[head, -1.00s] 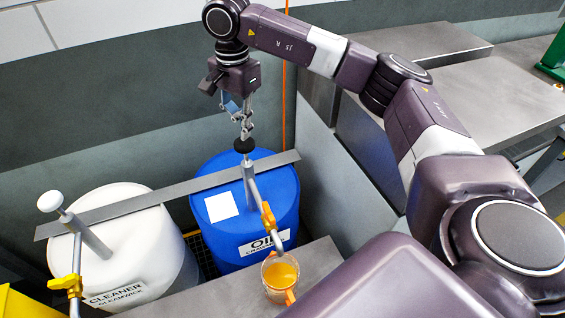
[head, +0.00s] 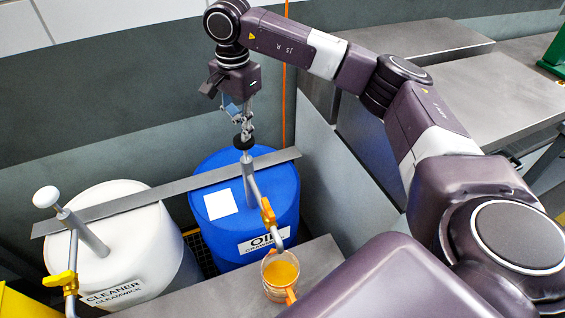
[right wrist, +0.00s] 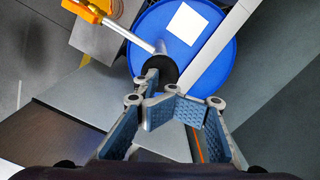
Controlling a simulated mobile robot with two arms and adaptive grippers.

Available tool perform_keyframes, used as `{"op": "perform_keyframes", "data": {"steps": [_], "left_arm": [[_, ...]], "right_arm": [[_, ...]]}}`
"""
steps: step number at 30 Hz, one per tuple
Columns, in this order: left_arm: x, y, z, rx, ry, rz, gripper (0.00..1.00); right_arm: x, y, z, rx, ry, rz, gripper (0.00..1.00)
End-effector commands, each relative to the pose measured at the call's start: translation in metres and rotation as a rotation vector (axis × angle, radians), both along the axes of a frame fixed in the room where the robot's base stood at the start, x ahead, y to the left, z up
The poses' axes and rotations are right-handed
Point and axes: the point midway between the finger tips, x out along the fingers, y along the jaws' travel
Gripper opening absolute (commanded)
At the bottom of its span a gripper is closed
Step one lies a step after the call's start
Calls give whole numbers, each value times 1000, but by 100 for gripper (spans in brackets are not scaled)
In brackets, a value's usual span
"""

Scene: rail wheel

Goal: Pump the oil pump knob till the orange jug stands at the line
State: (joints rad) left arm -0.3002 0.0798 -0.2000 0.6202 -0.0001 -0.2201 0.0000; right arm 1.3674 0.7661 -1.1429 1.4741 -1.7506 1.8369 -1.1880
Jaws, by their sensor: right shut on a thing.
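The oil pump knob (head: 243,142), black and round, tops the pump on the blue oil drum (head: 283,195). My right gripper (head: 244,130) reaches down from above with its fingertips at this knob, shut on it. In the right wrist view the knob (right wrist: 160,68) is just past the fingers (right wrist: 160,95), partly covered by them. The pump's spout with an orange-yellow fitting (head: 267,212) points down to the jug. The orange jug (head: 279,272) is clear with orange liquid inside and stands below the spout. I cannot make out its line. My left gripper is out of view.
A white cleaner drum (head: 150,240) with its own white-knobbed pump (head: 46,197) stands left of the oil drum. A grey metal strip (head: 110,212) crosses behind both pumps. The jug stands on a grey steel top (head: 215,298). A grey panel (head: 335,180) rises on the right.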

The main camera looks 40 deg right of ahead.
Motion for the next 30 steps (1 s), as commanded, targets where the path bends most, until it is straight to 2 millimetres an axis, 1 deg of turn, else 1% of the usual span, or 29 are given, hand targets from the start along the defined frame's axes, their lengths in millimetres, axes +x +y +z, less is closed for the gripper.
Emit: {"op": "perform_keyframes", "data": {"steps": [1,24,25,30], "left_arm": [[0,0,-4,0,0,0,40],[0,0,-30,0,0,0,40],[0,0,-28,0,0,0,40],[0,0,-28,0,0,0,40]], "right_arm": [[0,0,-6,-1,2,0,0],[-1,0,-46,0,3,1,0],[0,0,-43,0,2,1,0],[0,1,-43,0,2,1,0]]}}
